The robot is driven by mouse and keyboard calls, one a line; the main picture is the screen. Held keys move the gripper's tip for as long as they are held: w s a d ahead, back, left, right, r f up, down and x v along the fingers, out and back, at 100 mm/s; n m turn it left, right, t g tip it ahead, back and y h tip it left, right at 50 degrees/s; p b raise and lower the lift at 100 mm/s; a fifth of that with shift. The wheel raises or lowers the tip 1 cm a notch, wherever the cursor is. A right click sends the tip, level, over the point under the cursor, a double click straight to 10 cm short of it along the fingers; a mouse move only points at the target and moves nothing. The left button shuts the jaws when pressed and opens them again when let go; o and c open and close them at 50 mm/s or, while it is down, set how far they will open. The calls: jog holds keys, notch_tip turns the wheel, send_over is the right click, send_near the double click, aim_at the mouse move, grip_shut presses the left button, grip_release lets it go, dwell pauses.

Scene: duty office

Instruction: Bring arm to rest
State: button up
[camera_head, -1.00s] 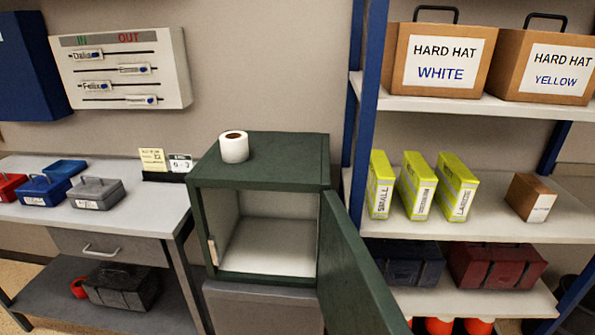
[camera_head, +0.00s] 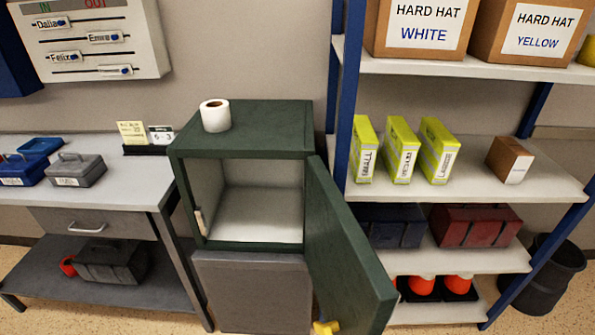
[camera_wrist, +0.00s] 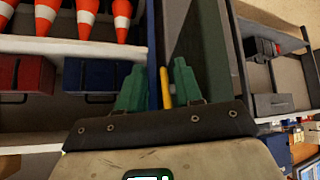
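My gripper (camera_wrist: 158,88) shows in the wrist view, its two green fingers spread apart with a gap between them. A thin yellow piece (camera_wrist: 167,88) shows between or behind the fingers; I cannot tell whether it is touched. In the head view my arm and gripper are not recognisable. The green cabinet (camera_head: 240,144) stands in the middle with its door (camera_head: 345,245) swung open towards me and its inside empty. A yellow piece (camera_head: 325,327) shows low by the door's edge.
A toilet roll (camera_head: 215,115) stands on the cabinet. A shelf rack (camera_head: 480,180) with boxes and cases stands close on the right; orange cones (camera_wrist: 121,15) show there. A desk (camera_head: 130,190) with cash boxes stands left. A dark bin (camera_head: 545,275) is far right.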

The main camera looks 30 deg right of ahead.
jog(key=s+a+r+g+y, duration=0.1)
jog(key=s+a+r+g, duration=0.3)
jog(key=a+g, duration=0.3)
jog(key=shift+s, duration=0.25)
